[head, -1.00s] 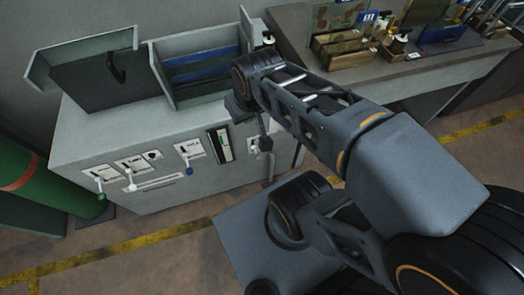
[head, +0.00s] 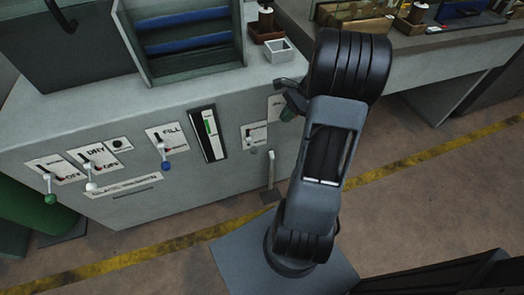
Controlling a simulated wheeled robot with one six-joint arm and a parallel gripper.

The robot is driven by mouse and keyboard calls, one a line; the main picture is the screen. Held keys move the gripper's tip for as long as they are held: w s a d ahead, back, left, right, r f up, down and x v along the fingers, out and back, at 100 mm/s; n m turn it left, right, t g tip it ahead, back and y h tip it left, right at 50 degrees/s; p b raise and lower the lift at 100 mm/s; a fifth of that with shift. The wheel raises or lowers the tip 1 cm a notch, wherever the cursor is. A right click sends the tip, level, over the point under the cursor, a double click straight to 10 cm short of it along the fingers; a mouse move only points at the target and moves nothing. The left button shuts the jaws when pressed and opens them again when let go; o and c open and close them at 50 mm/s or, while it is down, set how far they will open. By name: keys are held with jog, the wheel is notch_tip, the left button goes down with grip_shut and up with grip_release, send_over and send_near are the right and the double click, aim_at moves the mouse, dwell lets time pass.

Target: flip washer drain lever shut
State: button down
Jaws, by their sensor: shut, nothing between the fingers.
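The washer (head: 190,195) is a grey cabinet with labelled lever plates on its front. A lever plate (head: 255,135) right of the level gauge carries a small grey lever, but its label is too small to read, so I cannot confirm that it is the drain. Another plate (head: 275,107) farther right is partly hidden by my gripper. My gripper (head: 287,102) is shut and empty near the cabinet's upper right front edge, above and right of the grey lever. I cannot tell whether it touches anything.
Levers with green (head: 50,198), white (head: 91,187) and blue (head: 166,166) knobs hang left of the level gauge (head: 208,134). A grey pipe (head: 270,170) stands below the right plates.

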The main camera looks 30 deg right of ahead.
jog(key=shift+d+f, duration=0.2)
jog(key=shift+f, duration=0.05)
jog(key=b, duration=0.4)
send_near(254, 150)
notch_tip(254, 150, down, 6)
jog(key=a, duration=0.1)
jog(key=shift+w+a+f+b, duration=0.15)
jog(key=shift+w+a+b, duration=0.1)
jog(key=shift+a, duration=0.1)
jog(key=shift+w+a+f+b, duration=0.1)
jog(key=shift+w+a+f, duration=0.05)
jog(key=shift+w+a, duration=0.15)
jog(key=shift+s, duration=0.1)
